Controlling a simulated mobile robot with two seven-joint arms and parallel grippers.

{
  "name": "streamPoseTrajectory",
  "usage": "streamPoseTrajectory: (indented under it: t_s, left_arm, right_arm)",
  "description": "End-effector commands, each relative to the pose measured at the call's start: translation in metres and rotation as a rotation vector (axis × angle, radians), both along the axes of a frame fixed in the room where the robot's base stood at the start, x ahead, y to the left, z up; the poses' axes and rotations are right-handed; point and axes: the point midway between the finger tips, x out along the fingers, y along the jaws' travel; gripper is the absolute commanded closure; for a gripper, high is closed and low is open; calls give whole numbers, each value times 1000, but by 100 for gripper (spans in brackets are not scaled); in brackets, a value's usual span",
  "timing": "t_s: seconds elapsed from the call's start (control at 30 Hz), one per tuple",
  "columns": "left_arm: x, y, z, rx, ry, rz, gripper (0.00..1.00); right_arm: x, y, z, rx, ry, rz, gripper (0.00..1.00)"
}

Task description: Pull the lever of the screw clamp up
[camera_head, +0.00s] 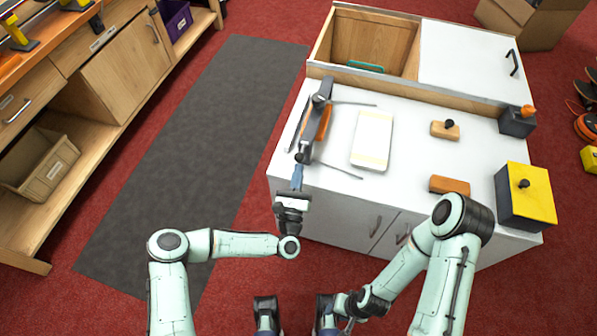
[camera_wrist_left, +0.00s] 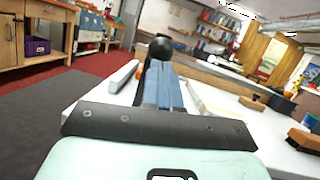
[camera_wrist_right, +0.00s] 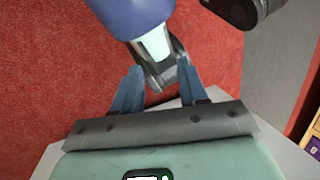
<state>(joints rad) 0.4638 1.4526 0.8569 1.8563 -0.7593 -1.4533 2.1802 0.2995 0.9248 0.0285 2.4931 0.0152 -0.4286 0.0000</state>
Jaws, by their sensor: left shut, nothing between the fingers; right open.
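The screw clamp (camera_head: 318,98) stands at the left end of the white bench top (camera_head: 410,184). It is dark grey with thin grey rods and an orange part beside it. A black ball knob (camera_head: 299,157), apparently on the clamp's lever, sits at its near end. My left gripper (camera_head: 297,180) is shut and empty just in front of the knob. In the left wrist view the knob (camera_wrist_left: 160,48) shows right beyond the blue fingertips (camera_wrist_left: 160,75); I cannot tell whether they touch. My right gripper (camera_wrist_right: 158,75) is open and empty, low in front of the bench.
A cream board (camera_head: 372,140) lies right of the clamp. Farther right are a wooden block with a black knob (camera_head: 445,130), an orange-brown block (camera_head: 449,185) and a yellow-topped box (camera_head: 526,195). An open compartment (camera_head: 375,42) is at the back.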

Motion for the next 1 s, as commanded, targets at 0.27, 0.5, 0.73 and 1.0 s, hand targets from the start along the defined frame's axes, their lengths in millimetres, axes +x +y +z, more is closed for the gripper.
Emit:
streamPoseTrajectory:
  t_s: [0.27, 0.5, 0.73, 1.0]
  left_arm:
    - [0, 1, 34, 72, 228, 1, 100]
    - [2, 0, 45, 124, 383, -1, 100]
    - [4, -1, 50, 127, 392, 1, 100]
    - [5, -1, 53, 128, 390, 2, 100]
  right_arm:
    - [-13, -1, 42, 5, 52, 10, 57]
    - [-16, -1, 58, 8, 71, 14, 57]
    - [-14, -1, 62, 8, 68, 14, 57]
    - [-14, -1, 64, 7, 67, 13, 57]
